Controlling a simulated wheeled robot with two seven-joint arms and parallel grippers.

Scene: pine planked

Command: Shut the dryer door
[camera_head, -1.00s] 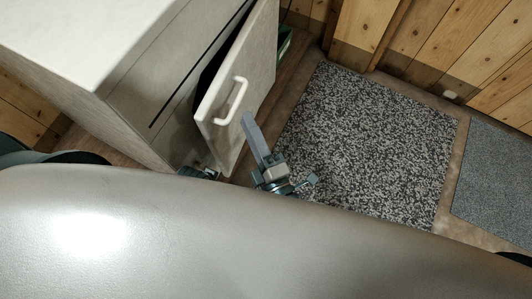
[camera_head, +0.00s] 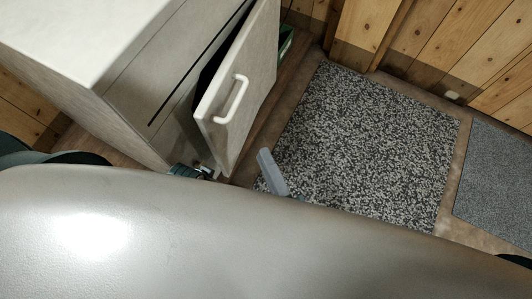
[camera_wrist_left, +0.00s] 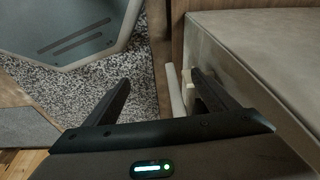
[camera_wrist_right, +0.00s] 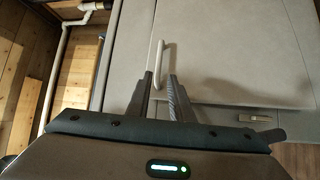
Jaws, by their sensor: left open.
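The dryer is a pale grey box (camera_head: 70,38) at the upper left of the head view. Its door (camera_head: 253,65) stands ajar, with a dark gap behind it and a white bar handle (camera_head: 234,101) on its face. In the right wrist view the handle (camera_wrist_right: 157,60) shows ahead of my right gripper (camera_wrist_right: 161,80), whose fingers are a little apart. In the head view a right finger (camera_head: 271,172) shows below the handle, apart from it; my body hides the rest. My left gripper (camera_wrist_left: 158,78) is open. In the head view part of it (camera_head: 190,172) shows near the door's lower corner.
A speckled grey rug (camera_head: 370,140) lies right of the door, with a plainer grey mat (camera_head: 500,185) beyond it. Pine plank walls (camera_head: 440,40) close the back. A green object (camera_head: 286,42) sits behind the door. My own grey body covers the lower head view.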

